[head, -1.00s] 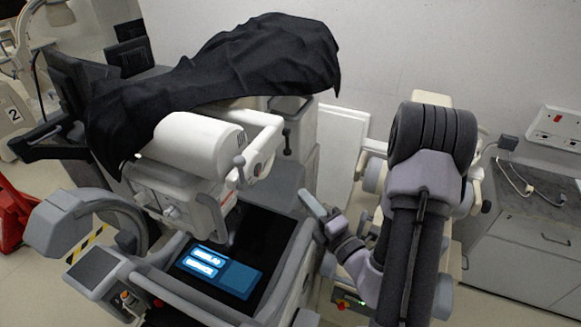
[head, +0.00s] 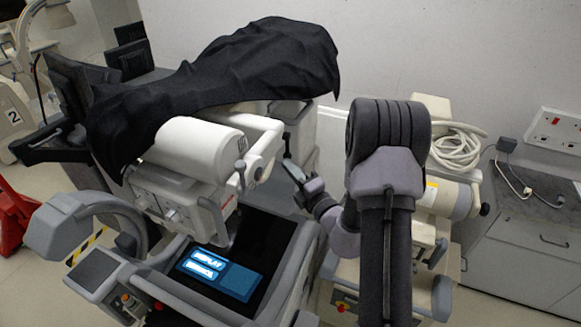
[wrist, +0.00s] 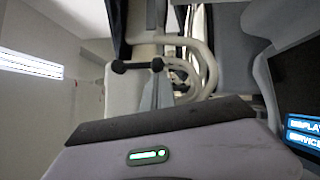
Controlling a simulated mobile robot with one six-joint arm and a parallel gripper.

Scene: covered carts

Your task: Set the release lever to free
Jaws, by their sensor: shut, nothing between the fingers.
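A cart under a black cover (head: 225,75) carries a white drum (head: 198,147) and a pale handle frame (head: 265,145). A small lever with a dark knob (head: 240,165) stands at the frame's front end; I cannot read its setting. In the wrist view, a short bar with two dark ball ends (wrist: 138,66) crosses just beyond my fingers, beside a pale curved tube; it may be the release lever. My gripper (head: 291,168) is shut and empty, right of the handle frame. Its narrow grey fingers (wrist: 157,80) point toward the bar; I cannot tell whether they touch it.
A lit screen (head: 222,270) lies in the cart below the handle. A grey curved arm (head: 85,215) stands at left. Another cart with a coiled hose (head: 457,147) stands behind my arm, and a grey cabinet (head: 525,235) at right. Red equipment (head: 15,220) is far left.

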